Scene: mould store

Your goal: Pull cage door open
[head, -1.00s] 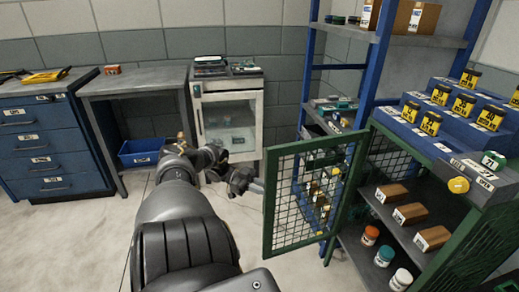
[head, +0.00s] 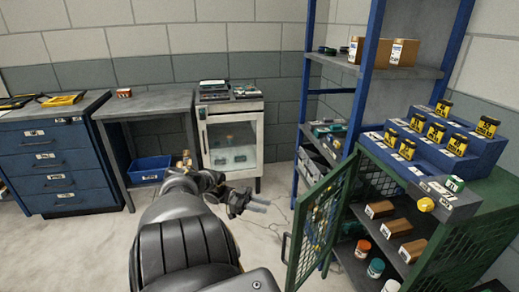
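The cage door (head: 318,226), a green frame with wire mesh, stands swung out from the green cage cabinet (head: 455,240) at the right. The cabinet's shelves show through the opening. A dark handle (head: 284,247) sits on the door's free left edge. My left gripper (head: 262,205) is left of the door and behind its free edge in the picture, with its fingers pointing right. The fingers look parted and empty, with floor around them, and they do not appear to touch the door or handle. My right gripper is not in view.
Cartons (head: 380,209) and lidded jars (head: 375,268) stand inside the cabinet. A blue shelving rack (head: 366,80) rises behind the door. A small white glass-fronted cabinet (head: 232,140) stands behind my gripper. Floor (head: 90,240) is clear at left.

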